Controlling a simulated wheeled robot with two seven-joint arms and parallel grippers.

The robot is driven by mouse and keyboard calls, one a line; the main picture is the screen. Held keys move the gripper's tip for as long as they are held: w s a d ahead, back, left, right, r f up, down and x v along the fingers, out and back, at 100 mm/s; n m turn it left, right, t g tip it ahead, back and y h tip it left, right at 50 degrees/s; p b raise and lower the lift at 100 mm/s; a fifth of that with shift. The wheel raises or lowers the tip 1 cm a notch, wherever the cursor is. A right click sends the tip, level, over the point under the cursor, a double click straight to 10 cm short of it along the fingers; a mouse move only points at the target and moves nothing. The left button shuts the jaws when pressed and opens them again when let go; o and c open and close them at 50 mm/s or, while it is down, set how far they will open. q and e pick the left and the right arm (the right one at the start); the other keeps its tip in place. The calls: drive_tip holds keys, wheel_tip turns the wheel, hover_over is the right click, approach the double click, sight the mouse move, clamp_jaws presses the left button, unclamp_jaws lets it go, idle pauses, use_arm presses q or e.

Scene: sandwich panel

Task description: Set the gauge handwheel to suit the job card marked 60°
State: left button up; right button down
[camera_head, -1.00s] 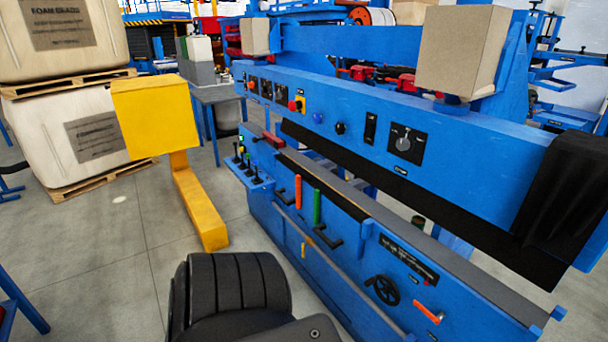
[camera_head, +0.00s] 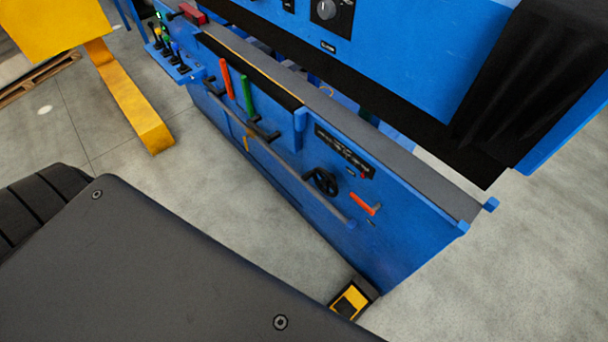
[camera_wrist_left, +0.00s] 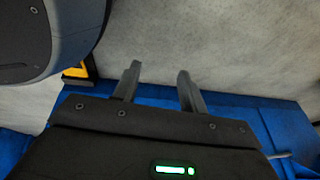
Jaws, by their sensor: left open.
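The black gauge handwheel (camera_head: 322,181) is on the blue front panel of the machine, right of centre in the head view. A dark scale strip (camera_head: 345,152) with a small red mark sits just above it; its figures are too small to read. I cannot make out a job card marked 60°. My left gripper (camera_wrist_left: 157,77) is open and empty in the left wrist view, its two fingers apart over grey floor and a blue edge. The handwheel is not seen between them. My right gripper is not in view.
An orange lever (camera_head: 364,203) is just right of the handwheel. Red (camera_head: 226,79) and green (camera_head: 247,95) handles stand to its left. A yellow-and-black box (camera_head: 350,300) is on the floor by the machine. A yellow post foot (camera_head: 135,105) stands at upper left.

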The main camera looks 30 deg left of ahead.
use_arm(q)
drive_tip(key=w+a+r+m+t+b, duration=0.1)
drive_tip(key=w+r+t+b, duration=0.15)
drive_tip(key=w, duration=0.55)
drive_tip(key=w+a+r+m+t+b, duration=0.1)
drive_tip(key=w+a+r+t, duration=0.2)
drive_tip(key=w, duration=0.5)
drive_tip(key=m+t+h+b, duration=0.4)
drive_tip(key=m+t+h, duration=0.2)
drive_tip(key=t, duration=0.1)
approach(303, 180)
drive_tip(key=x, duration=1)
drive_tip(key=shift+a, duration=0.1)
drive_tip(key=shift+w, duration=0.6)
drive_tip(key=shift+w+d, duration=0.1)
drive_tip(key=shift+d, duration=0.1)
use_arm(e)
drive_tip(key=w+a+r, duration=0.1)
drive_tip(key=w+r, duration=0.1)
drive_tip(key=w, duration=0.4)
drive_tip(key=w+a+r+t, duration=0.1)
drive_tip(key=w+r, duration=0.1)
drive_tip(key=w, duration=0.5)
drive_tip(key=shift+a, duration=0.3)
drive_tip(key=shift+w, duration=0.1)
